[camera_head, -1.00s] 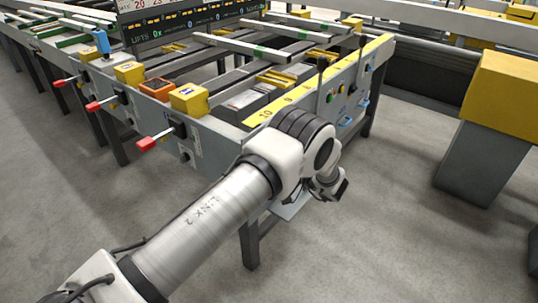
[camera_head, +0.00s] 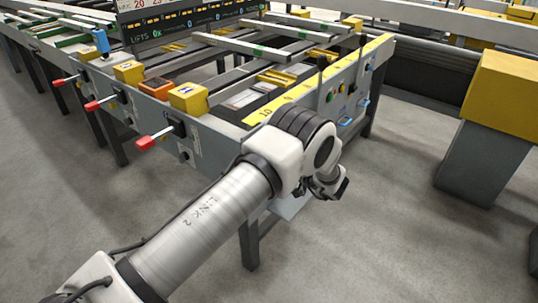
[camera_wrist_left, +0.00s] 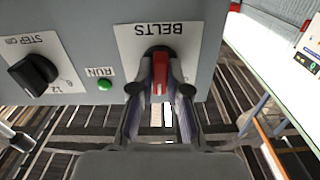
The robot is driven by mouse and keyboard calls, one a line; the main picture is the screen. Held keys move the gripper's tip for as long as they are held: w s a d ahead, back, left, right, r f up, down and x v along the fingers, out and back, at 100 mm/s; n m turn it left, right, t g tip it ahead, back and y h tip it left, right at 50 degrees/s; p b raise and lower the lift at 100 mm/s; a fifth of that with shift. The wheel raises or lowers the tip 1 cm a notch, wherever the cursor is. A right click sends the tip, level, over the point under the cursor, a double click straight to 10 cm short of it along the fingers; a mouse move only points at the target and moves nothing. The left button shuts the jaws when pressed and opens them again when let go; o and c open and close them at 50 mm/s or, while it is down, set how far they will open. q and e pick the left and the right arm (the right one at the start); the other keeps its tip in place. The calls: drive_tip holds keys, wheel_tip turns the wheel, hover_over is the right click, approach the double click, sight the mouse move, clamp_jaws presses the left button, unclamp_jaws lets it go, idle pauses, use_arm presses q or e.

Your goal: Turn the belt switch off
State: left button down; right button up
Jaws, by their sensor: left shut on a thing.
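In the left wrist view, the belt switch (camera_wrist_left: 158,66) has a red handle on a dark round base, on a white plate marked BELTS that reads upside down. Its handle stands about upright in the picture. My left gripper (camera_wrist_left: 160,82) is shut on that handle, one finger on each side, and the fingers cover parts of it. In the head view, my left gripper (camera_head: 330,188) is at the front panel's near side, and my own arm hides the switch there. My right gripper is in neither view.
A green RUN lamp or button (camera_wrist_left: 104,84) and a black STEP knob (camera_wrist_left: 33,74) sit beside the switch. In the head view, red-tipped levers (camera_head: 145,143) stick out at the left. A yellow-topped grey post (camera_head: 480,150) stands right, with open floor between.

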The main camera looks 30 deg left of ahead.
use_arm(q)
drive_tip(key=n+b, duration=0.2)
drive_tip(key=n, duration=0.7)
drive_tip(key=shift+n, duration=0.4)
drive_tip(key=c, duration=1.1)
unclamp_jaws()
drive_tip(key=shift+c, duration=0.2)
drive_tip(key=d, duration=1.2)
drive_tip(key=shift+s, duration=0.4)
